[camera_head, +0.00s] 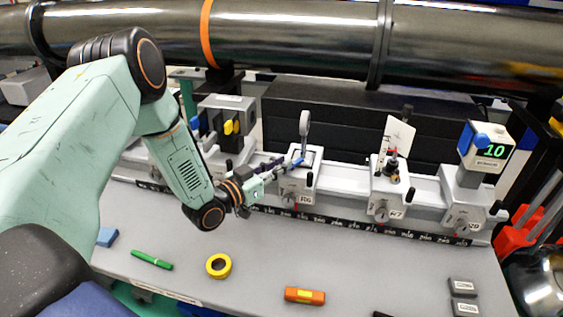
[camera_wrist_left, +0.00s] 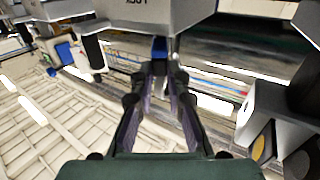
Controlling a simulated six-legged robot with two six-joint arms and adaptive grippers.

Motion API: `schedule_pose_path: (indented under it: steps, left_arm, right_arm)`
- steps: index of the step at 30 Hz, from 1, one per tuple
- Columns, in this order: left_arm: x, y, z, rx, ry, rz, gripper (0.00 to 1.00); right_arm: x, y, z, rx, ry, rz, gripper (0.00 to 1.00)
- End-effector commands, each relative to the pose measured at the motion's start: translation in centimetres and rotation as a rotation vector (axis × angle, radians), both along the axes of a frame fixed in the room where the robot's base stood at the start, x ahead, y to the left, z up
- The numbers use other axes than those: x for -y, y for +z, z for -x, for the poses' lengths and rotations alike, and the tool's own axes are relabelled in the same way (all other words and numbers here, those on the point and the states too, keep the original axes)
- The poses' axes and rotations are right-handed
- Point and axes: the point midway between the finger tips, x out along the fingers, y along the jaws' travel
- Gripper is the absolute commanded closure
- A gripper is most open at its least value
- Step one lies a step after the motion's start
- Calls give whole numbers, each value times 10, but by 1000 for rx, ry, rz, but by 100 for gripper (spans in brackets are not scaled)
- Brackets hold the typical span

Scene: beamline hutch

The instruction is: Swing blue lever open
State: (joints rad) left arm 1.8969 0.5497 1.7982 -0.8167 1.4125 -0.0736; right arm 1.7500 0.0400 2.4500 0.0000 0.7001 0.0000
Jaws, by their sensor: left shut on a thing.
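The blue lever (camera_head: 298,161) sits on the carrier (camera_head: 297,182) in the middle of the white rail, below a grey upright post-mounted part. My left gripper (camera_head: 287,163) reaches it from the left with its fingers nearly level. In the left wrist view the lever (camera_wrist_left: 159,47) shows as a blue tip between the two fingertips (camera_wrist_left: 160,70), which are closed on it. Much of the lever is hidden by the fingers and the carrier. My right gripper is in neither view.
A large dark tube (camera_head: 300,38) spans the back. Yellow tape (camera_head: 219,266), a green pen (camera_head: 152,260) and an orange tool (camera_head: 305,296) lie in front.

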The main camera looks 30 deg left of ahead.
Motion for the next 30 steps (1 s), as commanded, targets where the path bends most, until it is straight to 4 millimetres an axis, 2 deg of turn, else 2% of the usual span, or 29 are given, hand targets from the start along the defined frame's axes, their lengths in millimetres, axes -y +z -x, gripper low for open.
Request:
schedule_pose_path:
  steps: [5, 15, 30]
  left_arm:
    - [-8, 1, -4, 6, -119, -5, 100]
    - [-14, 0, -8, 8, -301, -6, 100]
    - [-16, 0, -8, 1, -380, -6, 100]
  right_arm:
    - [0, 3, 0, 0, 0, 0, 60]
    - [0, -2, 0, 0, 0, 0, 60]
    - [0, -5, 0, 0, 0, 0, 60]
